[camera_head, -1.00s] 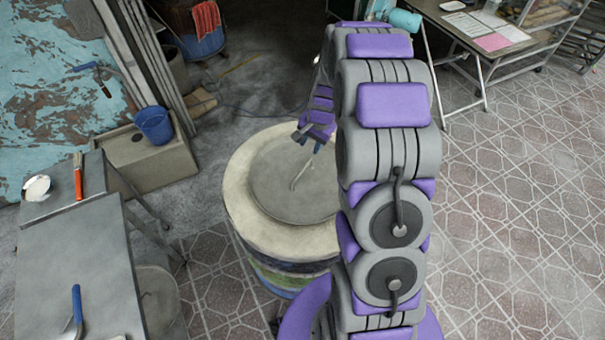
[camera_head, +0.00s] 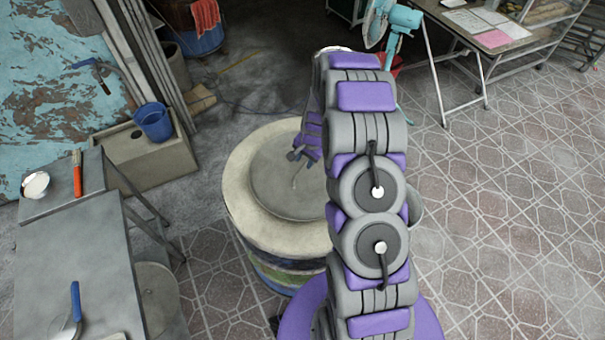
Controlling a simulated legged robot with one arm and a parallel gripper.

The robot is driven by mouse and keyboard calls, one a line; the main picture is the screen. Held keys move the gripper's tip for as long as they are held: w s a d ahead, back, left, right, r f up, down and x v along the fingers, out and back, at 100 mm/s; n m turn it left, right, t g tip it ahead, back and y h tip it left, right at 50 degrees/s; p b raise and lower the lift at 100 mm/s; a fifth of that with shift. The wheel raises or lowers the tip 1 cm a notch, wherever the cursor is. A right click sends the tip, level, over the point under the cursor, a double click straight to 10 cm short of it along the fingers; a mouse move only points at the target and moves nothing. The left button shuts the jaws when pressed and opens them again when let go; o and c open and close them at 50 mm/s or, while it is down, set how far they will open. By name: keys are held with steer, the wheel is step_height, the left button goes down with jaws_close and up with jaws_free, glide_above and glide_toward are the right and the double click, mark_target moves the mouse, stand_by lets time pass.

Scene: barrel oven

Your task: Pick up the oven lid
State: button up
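The oven lid (camera_head: 272,185) is a round grey metal disc with a thin raised handle (camera_head: 297,178) near its middle. It lies flat on top of the barrel oven (camera_head: 238,200), inside its pale, wide rim. My gripper (camera_head: 300,158) is over the far right part of the lid, close to the handle. It is small and dark here, so I cannot tell whether its fingers are open or touch the handle. My purple and grey arm hides the right side of the lid and oven.
A grey metal table (camera_head: 75,260) with a brush (camera_head: 76,175) and a blue-handled tool (camera_head: 75,305) stands at left. A blue bucket (camera_head: 153,123) sits on a concrete box behind it. A turquoise fan (camera_head: 398,20) and a paper-covered table (camera_head: 470,28) are at back right. Tiled floor at right is clear.

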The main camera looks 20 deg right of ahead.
mark_target(303, 165)
steer(key=shift+w+a+f+b, duration=0.15)
steer(key=shift+w+f, duration=0.05)
steer(key=shift+f, duration=1.1)
steer(key=shift+w+a+f+b, duration=0.1)
steer(key=shift+w+f+b, duration=0.05)
steer(key=shift+f, duration=1.1)
steer(key=shift+c, duration=0.4)
jaws_close()
